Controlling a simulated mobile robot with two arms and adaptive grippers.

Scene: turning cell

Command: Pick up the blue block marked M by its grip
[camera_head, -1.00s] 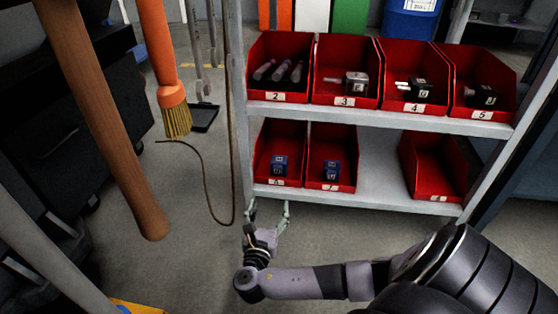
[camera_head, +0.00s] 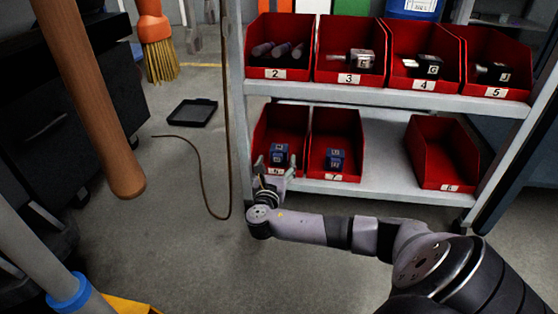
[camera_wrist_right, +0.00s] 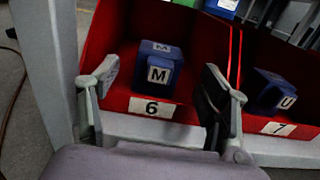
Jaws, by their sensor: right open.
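The blue block marked M (camera_wrist_right: 157,68) sits in the red bin labelled 6 (camera_wrist_right: 187,112), on the lower shelf. In the head view the block (camera_head: 279,152) shows small in the lower left bin. My right gripper (camera_head: 276,165) is at the front of that bin. In the right wrist view the gripper (camera_wrist_right: 157,85) is open, its fingers apart on either side of the bin's front, with the block beyond and between them. Nothing is between the fingers. My left gripper is not in view.
A similar blue block marked U (camera_wrist_right: 273,92) sits in the neighbouring bin 7 (camera_wrist_right: 300,130). Another red bin (camera_head: 440,155) stands at the lower right. The upper shelf (camera_head: 400,97) with several filled bins is above. A shelf post (camera_head: 237,120) stands just left of bin 6.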

